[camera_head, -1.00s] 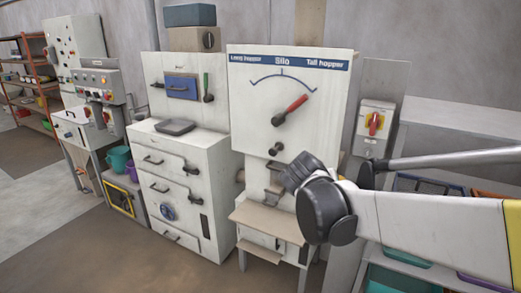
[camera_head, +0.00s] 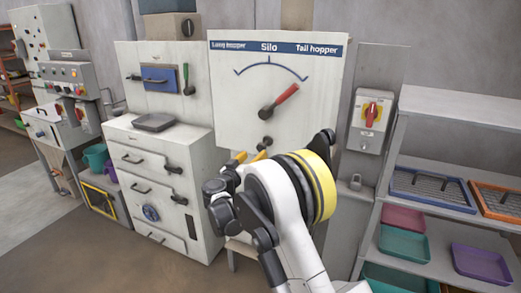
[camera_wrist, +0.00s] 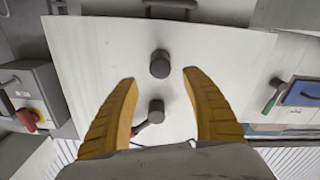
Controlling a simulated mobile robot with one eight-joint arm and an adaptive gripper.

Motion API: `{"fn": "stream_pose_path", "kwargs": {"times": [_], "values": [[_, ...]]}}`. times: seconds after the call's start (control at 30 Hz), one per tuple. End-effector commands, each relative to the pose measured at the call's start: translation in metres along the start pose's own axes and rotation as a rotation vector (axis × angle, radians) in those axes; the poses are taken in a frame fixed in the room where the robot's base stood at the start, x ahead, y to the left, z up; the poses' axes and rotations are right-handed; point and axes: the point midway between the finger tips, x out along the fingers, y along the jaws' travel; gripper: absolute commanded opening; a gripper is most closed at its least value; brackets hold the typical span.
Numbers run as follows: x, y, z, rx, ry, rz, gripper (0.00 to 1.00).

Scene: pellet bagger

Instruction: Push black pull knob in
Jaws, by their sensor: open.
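The black pull knob (camera_head: 265,141) sits low on the white panel, below the red-handled lever (camera_head: 283,98). In the wrist view the knob (camera_wrist: 160,63) shows as a dark round end between the fingertips. That view is upside down, and the lever's dark hub (camera_wrist: 156,108) shows below the knob. My gripper (camera_head: 251,155) is open, its yellow fingers pointing at the panel; it also shows in the wrist view (camera_wrist: 160,76). Nothing is between the fingers but the view of the panel. How far the knob stands out, and any contact, I cannot tell.
A grey switch box (camera_head: 371,122) with a red handle is right of the panel. Shelves with trays (camera_head: 432,188) stand further right. A white cabinet (camera_head: 158,185) with handles is to the left. My arm hides the panel's lower part.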

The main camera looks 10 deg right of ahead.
Motion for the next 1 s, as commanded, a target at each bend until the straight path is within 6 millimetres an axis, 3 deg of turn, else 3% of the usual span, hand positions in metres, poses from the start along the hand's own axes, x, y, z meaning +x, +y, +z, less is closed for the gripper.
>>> {"fn": "stream_pose_path", "kwargs": {"times": [0.1,0.33,0.77,0.93,1.0], "values": [[0.026,0.0,0.003,0.0,-0.001,0.002,0.56],[0.061,0.0,0.002,0.0,-0.001,0.001,0.56],[0.072,0.0,0.0,0.0,-0.001,-0.001,0.55],[0.072,0.0,0.0,0.0,-0.001,-0.001,0.03],[0.072,0.0,0.0,-0.001,-0.001,-0.001,0.0]]}}
